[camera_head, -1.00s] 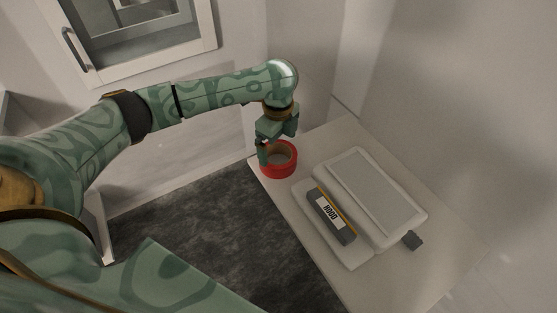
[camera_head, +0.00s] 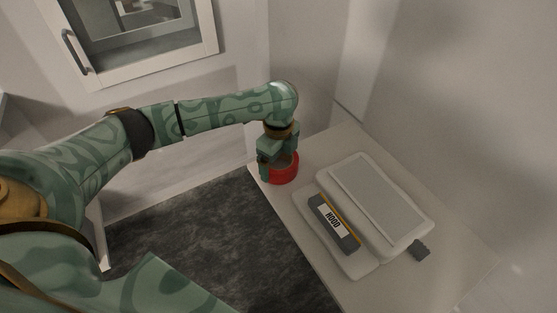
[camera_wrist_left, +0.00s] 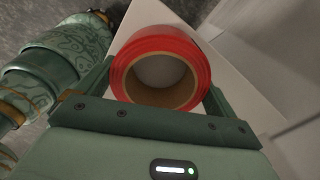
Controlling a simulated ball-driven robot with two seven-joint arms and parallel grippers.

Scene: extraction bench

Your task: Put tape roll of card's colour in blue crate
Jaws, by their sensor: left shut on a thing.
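A red tape roll (camera_head: 287,174) with a brown core lies near the far left corner of the white bench top. My left gripper (camera_head: 278,172) reaches down to it and is shut on it. In the left wrist view the red roll (camera_wrist_left: 160,47) sits between the two green fingers of my left gripper (camera_wrist_left: 160,85), one finger on each side. The roll seems to rest on the bench still. My right gripper, a coloured card and a blue crate are not in view.
A white device with a grey panel (camera_head: 378,195) stands on the bench (camera_head: 440,282), right of the roll. A dark box marked HOOD (camera_head: 333,222) lies at its front. A dark grey mat (camera_head: 200,235) covers the floor. A framed window (camera_head: 140,60) is behind.

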